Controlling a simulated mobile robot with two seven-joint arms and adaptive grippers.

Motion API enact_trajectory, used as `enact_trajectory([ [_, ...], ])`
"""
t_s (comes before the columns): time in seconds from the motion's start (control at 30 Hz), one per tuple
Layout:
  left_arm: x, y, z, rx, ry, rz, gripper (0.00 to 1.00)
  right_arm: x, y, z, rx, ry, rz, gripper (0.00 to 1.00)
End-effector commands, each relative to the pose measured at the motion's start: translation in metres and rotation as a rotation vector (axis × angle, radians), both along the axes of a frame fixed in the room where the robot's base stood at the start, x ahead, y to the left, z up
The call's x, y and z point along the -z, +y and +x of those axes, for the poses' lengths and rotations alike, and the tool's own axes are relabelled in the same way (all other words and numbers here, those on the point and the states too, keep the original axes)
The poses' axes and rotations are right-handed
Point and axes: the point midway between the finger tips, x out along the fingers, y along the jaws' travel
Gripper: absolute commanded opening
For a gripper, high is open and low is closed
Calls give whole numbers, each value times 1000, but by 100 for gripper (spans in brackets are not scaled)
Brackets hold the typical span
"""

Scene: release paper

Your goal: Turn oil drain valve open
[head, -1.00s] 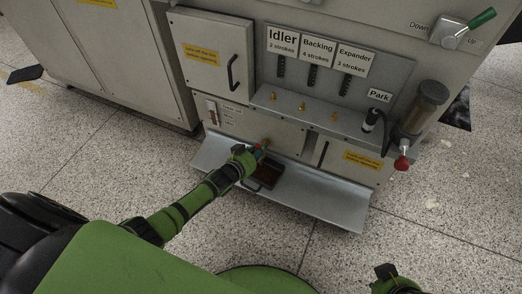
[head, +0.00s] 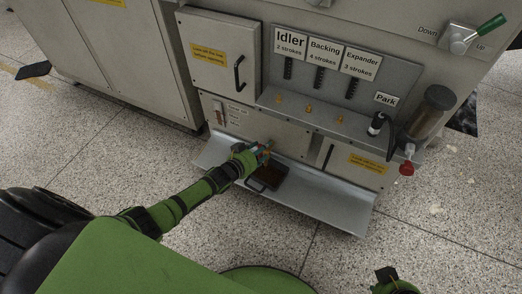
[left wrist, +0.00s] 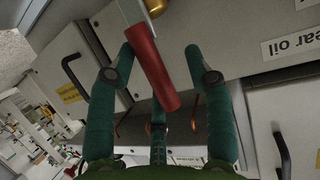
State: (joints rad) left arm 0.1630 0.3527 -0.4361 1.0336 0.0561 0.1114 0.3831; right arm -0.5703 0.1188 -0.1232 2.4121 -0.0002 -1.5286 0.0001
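The oil drain valve shows in the left wrist view as a red handle (left wrist: 152,68) on a pale metal lever, with a brass part (left wrist: 178,20) beside it. My left gripper (left wrist: 160,60) is open, with its green fingers apart on both sides of the handle. I cannot tell whether any finger touches it. In the head view my left gripper (head: 263,153) is at the low front of the machine and mostly hides the valve. My right gripper (head: 386,275) is partly in view at the bottom right; its fingers are not clear.
A red knob (head: 406,168) hangs under a cylinder at the right. Cabinet doors with handles surround the valve. The speckled floor in front is clear.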

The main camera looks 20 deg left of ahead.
Motion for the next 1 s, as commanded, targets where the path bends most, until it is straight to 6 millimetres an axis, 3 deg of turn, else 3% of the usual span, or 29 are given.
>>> enact_trajectory([
  [0.37, -2, 0, -12, 3, 4, 1, 51, 0, 0, 0, 1, 2, 1, 0],
  [0.8, -31, 17, -80, 3, 3, 0, 51, 0, 0, 0, 0, 1, 0, 0],
  [1.0, -41, 24, -102, 1, 3, 0, 51, 0, 0, 0, 0, 1, 0, 0],
])
